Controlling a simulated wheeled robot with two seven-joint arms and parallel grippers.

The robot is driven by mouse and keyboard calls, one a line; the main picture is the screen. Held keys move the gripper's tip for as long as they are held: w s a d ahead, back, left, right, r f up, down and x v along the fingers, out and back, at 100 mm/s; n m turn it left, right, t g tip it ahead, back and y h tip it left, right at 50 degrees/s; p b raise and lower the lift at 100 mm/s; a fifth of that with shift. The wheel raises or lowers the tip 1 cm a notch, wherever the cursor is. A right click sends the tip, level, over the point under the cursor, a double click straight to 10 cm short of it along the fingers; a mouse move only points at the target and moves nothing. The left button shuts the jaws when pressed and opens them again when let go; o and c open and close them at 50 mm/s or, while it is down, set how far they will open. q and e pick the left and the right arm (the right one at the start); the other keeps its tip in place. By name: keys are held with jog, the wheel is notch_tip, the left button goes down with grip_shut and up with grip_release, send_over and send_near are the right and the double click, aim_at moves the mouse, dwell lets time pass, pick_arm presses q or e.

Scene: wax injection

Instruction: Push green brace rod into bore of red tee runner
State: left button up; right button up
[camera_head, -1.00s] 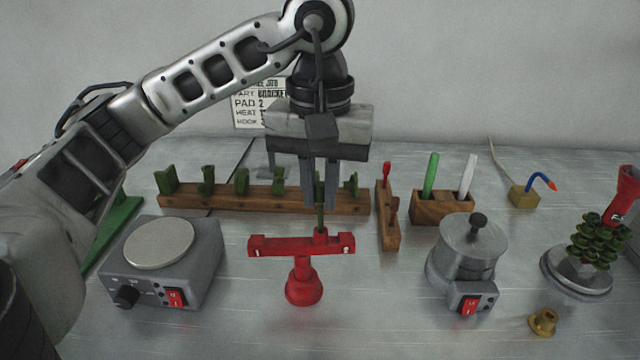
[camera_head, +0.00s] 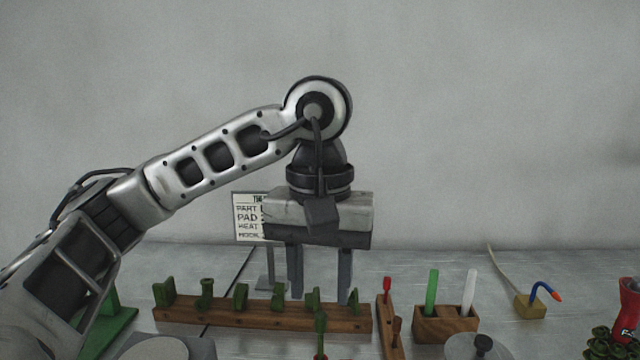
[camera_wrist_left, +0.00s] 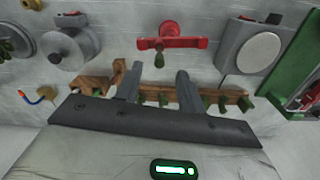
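The green brace rod (camera_head: 320,336) stands upright below my left gripper, its upper part showing at the bottom edge of the head view. In the left wrist view, the rod (camera_wrist_left: 159,58) stands at one arm of the red tee runner (camera_wrist_left: 183,42). How deep it sits in the bore cannot be told. The fingers also show in the left wrist view (camera_wrist_left: 157,70). My right gripper is not in view.
A wooden rack (camera_head: 255,316) with several green parts stands behind the rod. A small wooden stand (camera_head: 386,335) and a block (camera_head: 445,325) with green and white sticks are to the right. A hotplate (camera_wrist_left: 250,52) and a grey pot (camera_wrist_left: 72,50) flank the runner.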

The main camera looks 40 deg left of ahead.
pick_arm(q)
notch_tip(320, 180, up, 10)
jog(key=p, duration=0.3)
jog(key=shift+r, duration=0.15)
